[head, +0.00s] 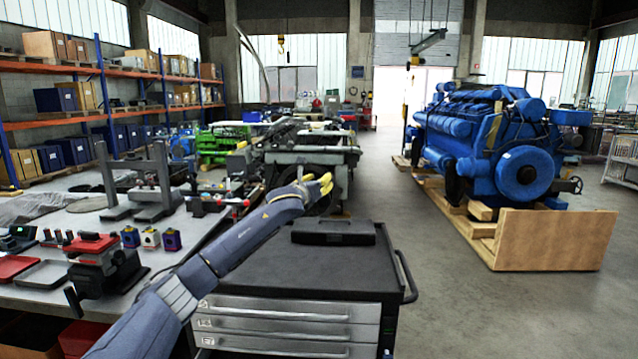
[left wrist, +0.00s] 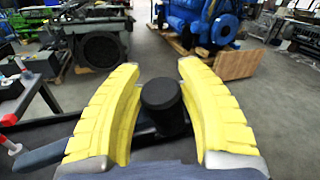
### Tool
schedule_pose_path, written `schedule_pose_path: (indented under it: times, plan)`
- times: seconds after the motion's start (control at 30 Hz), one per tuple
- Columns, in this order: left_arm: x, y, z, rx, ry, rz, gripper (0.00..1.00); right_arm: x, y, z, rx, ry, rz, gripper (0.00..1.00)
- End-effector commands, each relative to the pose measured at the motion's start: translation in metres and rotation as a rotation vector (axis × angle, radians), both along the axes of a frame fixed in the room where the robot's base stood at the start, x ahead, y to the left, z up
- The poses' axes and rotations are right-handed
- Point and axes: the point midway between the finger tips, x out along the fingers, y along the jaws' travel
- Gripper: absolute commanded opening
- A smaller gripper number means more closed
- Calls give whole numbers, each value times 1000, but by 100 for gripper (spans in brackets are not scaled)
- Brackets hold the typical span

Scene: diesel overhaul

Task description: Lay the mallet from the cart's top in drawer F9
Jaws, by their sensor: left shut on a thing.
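My left gripper (head: 325,184) is above the back of the tool cart's black top (head: 290,272). In the left wrist view its yellow fingers (left wrist: 160,100) are on either side of a black cylindrical piece (left wrist: 162,100), which looks like the mallet's head; the gripper is shut on it. The rest of the mallet is mostly hidden, and I cannot make it out in the head view. The cart's front shows several grey drawers (head: 285,328) with long handles, and they look shut. Their small labels are too small to read, so I cannot tell which is F9. My right gripper is out of view.
A flat black case (head: 333,232) lies at the back of the cart's top. A push handle (head: 405,278) stands out on the cart's right side. Open floor lies right, before a blue engine (head: 500,145).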

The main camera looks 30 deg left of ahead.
Motion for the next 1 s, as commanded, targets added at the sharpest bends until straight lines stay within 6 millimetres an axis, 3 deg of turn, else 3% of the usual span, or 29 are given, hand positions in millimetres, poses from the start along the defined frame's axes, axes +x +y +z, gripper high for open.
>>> schedule_pose_path:
  times: [0.37,1.0]
  plan:
    - [0,0,7,1,-4,1,0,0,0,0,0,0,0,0]
    - [0,1,42,0,-2,1,0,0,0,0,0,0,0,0]
